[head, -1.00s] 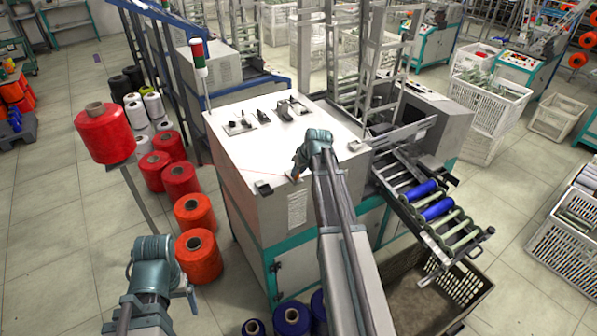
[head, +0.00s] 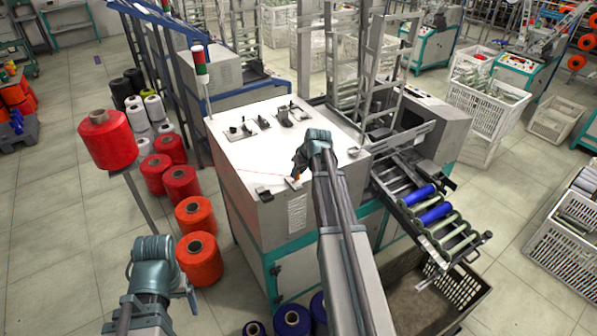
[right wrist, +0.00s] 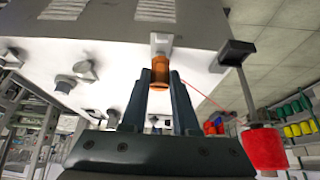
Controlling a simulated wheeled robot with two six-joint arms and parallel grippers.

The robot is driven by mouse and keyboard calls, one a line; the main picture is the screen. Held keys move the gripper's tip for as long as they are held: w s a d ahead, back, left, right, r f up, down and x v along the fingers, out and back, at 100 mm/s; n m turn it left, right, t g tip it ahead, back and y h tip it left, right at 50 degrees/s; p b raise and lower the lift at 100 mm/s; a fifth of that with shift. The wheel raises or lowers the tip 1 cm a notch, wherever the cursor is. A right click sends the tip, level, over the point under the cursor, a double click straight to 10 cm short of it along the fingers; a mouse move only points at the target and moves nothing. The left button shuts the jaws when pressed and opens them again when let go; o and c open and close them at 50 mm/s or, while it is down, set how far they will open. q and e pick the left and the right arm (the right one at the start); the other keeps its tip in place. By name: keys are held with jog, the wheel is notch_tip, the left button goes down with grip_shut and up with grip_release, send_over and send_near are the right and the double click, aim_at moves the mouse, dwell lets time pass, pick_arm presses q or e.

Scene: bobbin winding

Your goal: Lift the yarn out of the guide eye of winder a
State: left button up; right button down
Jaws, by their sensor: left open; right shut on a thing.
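Winder a (head: 235,165) is the white-topped cabinet in the middle of the head view. Its guide eye (right wrist: 161,42) shows in the right wrist view as a pale bracket on the panel edge. My right gripper (head: 297,178) is at this edge, shut on a small orange piece (right wrist: 160,72) directly at the bracket. A thin red yarn (right wrist: 209,98) runs from beside the fingertips toward the red cone (right wrist: 264,150), which stands on a post in the head view (head: 107,140). Whether the yarn is still inside the eye is hidden. My left gripper (head: 191,291) is open and empty, away from the winder.
Several red and orange yarn cones (head: 195,215) stand on the floor left of the cabinet. A signal lamp (head: 200,65) rises at its back left corner. A roller rack with blue bobbins (head: 436,213) and a dark crate (head: 465,285) are at the right.

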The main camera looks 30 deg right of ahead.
jog(key=shift+r+p, duration=1.5)
